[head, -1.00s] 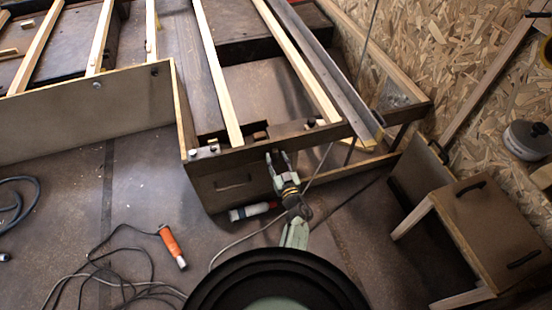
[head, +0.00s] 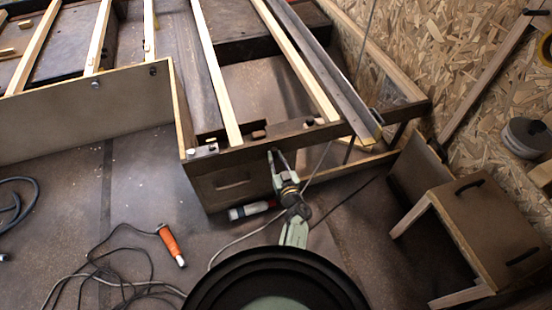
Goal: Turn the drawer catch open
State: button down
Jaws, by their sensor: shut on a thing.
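The drawer front (head: 226,188) is a brown panel with a cut-out handle slot, under the wooden bed frame in the middle of the head view. My gripper (head: 275,160) is at the right end of this panel, shut on the drawer catch. The catch itself is hidden behind the fingers and too small to make out. My arm reaches up to it from the bottom of the picture. The drawer front sits flush in its frame.
An orange-handled tool (head: 171,243) and loose cables lie on the floor at lower left. A red and white tool (head: 250,210) lies under the drawer, close to my arm.

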jog(key=shift+r, duration=0.1)
jog(key=m+p, duration=0.2)
jog(key=m, duration=0.1)
jog(key=shift+w+d, duration=0.1)
jog(key=shift+d, duration=0.15)
jog(key=m+p, duration=0.1)
jog(key=m, duration=0.1)
jog(key=m+p, duration=0.1)
jog(key=m, duration=0.1)
jog(key=shift+w+d+m, duration=0.1)
jog(key=shift+d+m, duration=0.1)
jog(key=shift+m, duration=0.2)
jog(key=m+p, duration=0.1)
jog(key=m, duration=0.4)
jog(key=f+m+p, duration=0.1)
jog(key=m, duration=0.3)
jog(key=shift+d+f+m, duration=0.15)
jog(key=shift+f+m, duration=0.05)
jog(key=shift+m, duration=0.2)
jog(key=c, duration=1.4)
grip_release()
jog(key=shift+c, duration=0.2)
